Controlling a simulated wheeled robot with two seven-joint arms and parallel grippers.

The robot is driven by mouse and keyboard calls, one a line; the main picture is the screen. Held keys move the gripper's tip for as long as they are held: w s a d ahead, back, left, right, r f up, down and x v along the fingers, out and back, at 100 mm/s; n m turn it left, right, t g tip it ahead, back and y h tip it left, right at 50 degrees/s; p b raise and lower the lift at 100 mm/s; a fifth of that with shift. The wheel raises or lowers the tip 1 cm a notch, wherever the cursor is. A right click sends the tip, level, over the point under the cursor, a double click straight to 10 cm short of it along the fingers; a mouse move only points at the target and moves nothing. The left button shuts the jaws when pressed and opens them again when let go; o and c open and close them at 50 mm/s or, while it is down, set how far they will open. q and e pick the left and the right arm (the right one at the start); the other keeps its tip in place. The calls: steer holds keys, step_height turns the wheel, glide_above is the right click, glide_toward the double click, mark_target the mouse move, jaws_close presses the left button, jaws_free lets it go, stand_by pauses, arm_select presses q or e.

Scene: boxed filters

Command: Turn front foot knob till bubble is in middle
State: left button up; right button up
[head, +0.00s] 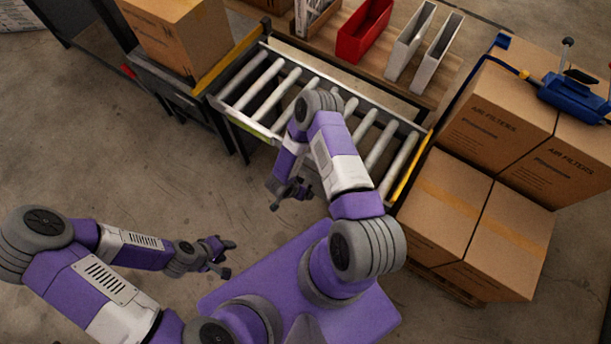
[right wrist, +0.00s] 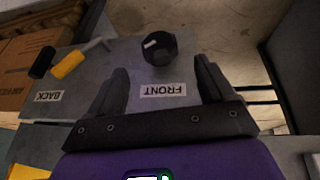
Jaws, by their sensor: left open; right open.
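The black faceted front foot knob (right wrist: 160,48) shows in the right wrist view, on a grey panel above an upside-down FRONT label (right wrist: 163,90). My right gripper (right wrist: 162,78) is open, with its two dark fingers apart and the knob beyond the gap between their tips, not gripped. In the head view my right gripper (head: 291,195) is low beside the near side of the roller conveyor (head: 380,148). My left gripper (head: 228,258) is open and empty over the floor. I cannot make out a level or its bubble.
A BACK label (right wrist: 47,96) lies left on the panel, near a dark part (right wrist: 42,62) and a yellow part (right wrist: 68,65). Filter cartons (head: 440,205) stack at the right; another carton (head: 178,35) stands upper left. Bins, one red (head: 364,30), stand behind the conveyor.

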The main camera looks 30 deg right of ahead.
steer(key=b+x, duration=0.3)
steer(key=x, duration=0.4)
steer(key=shift+c, duration=0.4)
steer(key=c, duration=1)
